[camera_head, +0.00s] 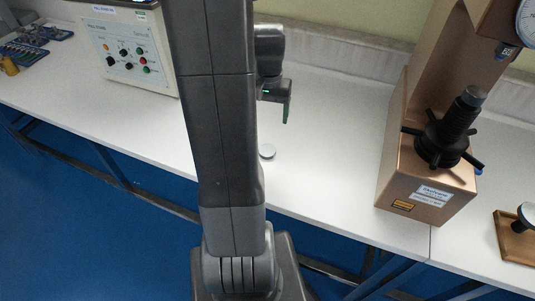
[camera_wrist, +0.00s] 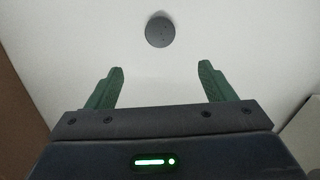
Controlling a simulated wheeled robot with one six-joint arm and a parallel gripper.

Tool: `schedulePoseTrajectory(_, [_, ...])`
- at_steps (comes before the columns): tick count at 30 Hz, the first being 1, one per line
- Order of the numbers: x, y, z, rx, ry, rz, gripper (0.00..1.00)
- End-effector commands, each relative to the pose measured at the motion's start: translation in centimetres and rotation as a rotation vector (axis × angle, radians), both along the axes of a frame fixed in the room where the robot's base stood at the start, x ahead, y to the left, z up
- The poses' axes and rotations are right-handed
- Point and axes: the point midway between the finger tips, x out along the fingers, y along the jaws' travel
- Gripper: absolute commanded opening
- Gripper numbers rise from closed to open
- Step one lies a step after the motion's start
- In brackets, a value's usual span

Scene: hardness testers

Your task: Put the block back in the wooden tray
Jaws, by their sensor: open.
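A round grey metal block (camera_head: 267,151) lies on the white bench, just right of my arm in the head view. In the wrist view the block (camera_wrist: 159,31) is a dark grey disc beyond my fingertips, centred between them and apart from them. My gripper (camera_wrist: 161,68) is open and empty, with green fingers. In the head view my gripper (camera_head: 286,113) hangs above the bench, up and right of the block. The wooden tray (camera_head: 517,248) is at the right edge and partly cut off. A dark piece with a round pale top stands in it.
A tan hardness tester (camera_head: 430,180) with a black spindle and handles stands between the block and the tray. A cream control box (camera_head: 132,52) stands at the back left. Small tools and a brass piece (camera_head: 9,66) lie at far left. The white bench (camera_head: 330,130) around the block is clear.

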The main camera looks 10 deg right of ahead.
Motion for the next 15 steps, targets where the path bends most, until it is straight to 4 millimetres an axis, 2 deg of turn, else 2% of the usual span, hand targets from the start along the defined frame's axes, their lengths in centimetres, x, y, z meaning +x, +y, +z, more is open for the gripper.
schedulePoseTrajectory(9, [-0.2, 0.0, -5.9, 0.001, 0.007, 0.0, 0.76])
schedulePoseTrajectory(15, [-0.1, 0.0, -8.1, 0.0, 0.003, 0.0, 0.76])
